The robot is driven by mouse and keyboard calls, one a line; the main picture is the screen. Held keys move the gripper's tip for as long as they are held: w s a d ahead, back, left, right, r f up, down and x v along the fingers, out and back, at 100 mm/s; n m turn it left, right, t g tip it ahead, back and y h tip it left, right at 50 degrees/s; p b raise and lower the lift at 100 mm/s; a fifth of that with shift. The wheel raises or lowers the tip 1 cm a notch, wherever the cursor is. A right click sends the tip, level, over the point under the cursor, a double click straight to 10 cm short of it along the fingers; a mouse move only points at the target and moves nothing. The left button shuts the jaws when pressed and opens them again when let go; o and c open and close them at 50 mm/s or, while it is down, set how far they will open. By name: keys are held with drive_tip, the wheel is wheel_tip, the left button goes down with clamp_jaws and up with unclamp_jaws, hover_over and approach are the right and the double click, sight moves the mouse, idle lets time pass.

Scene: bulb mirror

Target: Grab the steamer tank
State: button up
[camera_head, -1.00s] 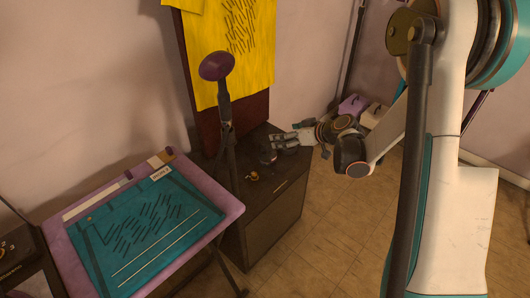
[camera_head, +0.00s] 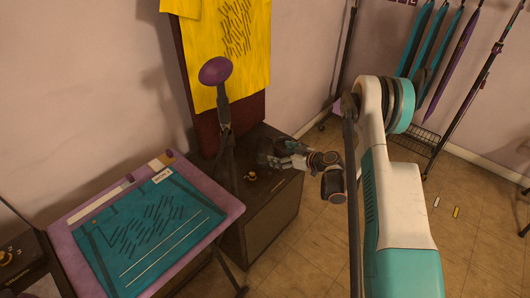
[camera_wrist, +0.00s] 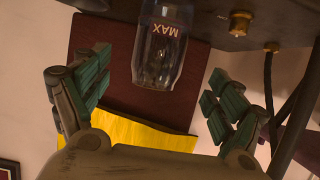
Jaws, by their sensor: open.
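The steamer tank (camera_wrist: 160,50) is a clear, see-through container marked MAX. In the wrist view it hangs into the picture from the top middle, between the two green-padded fingers of my gripper (camera_wrist: 158,72). Gaps show on both sides, so the fingers are apart from it. My gripper is open and empty. In the head view my gripper (camera_head: 278,160) is over the top of the dark cabinet (camera_head: 262,222), beside the tank, which is small, dark and partly hidden there.
A drafting table (camera_head: 66,238) with a teal sheet stands at left. A brass knob (camera_wrist: 240,22) is near the tank. A yellow sheet (camera_head: 208,60) hangs behind. Umbrella-like items (camera_head: 456,62) hang at right.

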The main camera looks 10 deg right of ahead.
sight(272, 153)
drive_tip(key=x, duration=0.3)
drive_tip(key=shift+a+f+b, duration=0.1)
drive_tip(key=shift+f+b, duration=0.25)
drive_tip(key=shift+b, duration=0.05)
drive_tip(key=shift+w+r+b+x, duration=0.1)
drive_tip(key=shift+r+b+x, duration=0.15)
drive_tip(key=shift+b+x, duration=0.9)
drive_tip(key=shift+w+r+b+x, duration=0.15)
drive_tip(key=shift+r+b+x, duration=0.1)
drive_tip(key=shift+x, duration=1.8)
drive_tip(key=shift+c, duration=0.3)
drive_tip(key=c, duration=1.3)
